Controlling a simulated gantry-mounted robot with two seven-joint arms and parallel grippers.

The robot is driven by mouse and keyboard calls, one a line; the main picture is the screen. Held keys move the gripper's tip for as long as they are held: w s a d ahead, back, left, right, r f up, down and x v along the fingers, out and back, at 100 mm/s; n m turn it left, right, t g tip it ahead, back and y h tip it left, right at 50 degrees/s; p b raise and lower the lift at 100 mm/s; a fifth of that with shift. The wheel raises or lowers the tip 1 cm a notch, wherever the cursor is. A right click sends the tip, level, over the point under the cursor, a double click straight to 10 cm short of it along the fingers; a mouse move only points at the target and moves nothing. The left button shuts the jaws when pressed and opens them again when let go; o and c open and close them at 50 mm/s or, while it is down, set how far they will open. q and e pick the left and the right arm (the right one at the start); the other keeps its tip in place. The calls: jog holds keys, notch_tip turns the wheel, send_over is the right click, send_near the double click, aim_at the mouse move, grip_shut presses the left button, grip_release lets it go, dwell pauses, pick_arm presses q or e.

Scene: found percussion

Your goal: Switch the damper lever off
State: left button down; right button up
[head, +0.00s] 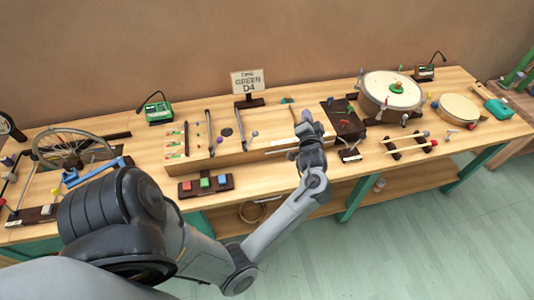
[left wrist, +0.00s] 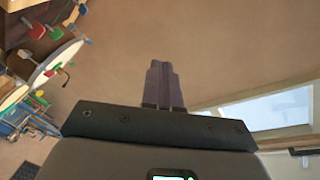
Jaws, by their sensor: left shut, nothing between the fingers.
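My left gripper (head: 306,117) is over the middle of the workbench, close to the front edge of a long wooden box and left of a dark panel (head: 343,118). Its purple fingers are together and empty, and they also show shut in the left wrist view (left wrist: 161,72). I cannot tell for certain which part is the damper lever. Small red and green parts (head: 287,101) lie just behind the gripper, partly near its fingers. The left wrist view shows no lever between the fingers. My right gripper is not in view.
A large drum (head: 392,90) and a smaller drum (head: 459,108) stand right. Mallets lie on a rack (head: 408,146) in front. A sign (head: 247,82) stands at the back.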

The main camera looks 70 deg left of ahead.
pick_arm(q)
jog(key=s+f+n+g+y+b, duration=0.15)
jog(key=s+f+g+b, duration=0.25)
jog(key=f+g+b, duration=0.45)
jog(key=d+f+m+g+b, duration=0.3)
jog(key=d+f+g+b, duration=0.2)
jog(key=b, duration=0.5)
jog(key=shift+s+d+f+g, duration=0.4)
jog(key=shift+d+g, duration=0.15)
jog(key=shift+g, duration=0.2)
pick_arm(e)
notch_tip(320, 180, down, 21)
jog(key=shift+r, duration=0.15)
pick_arm(q)
jog(key=shift+a+m+y, duration=0.15)
jog(key=shift+m+y, duration=0.1)
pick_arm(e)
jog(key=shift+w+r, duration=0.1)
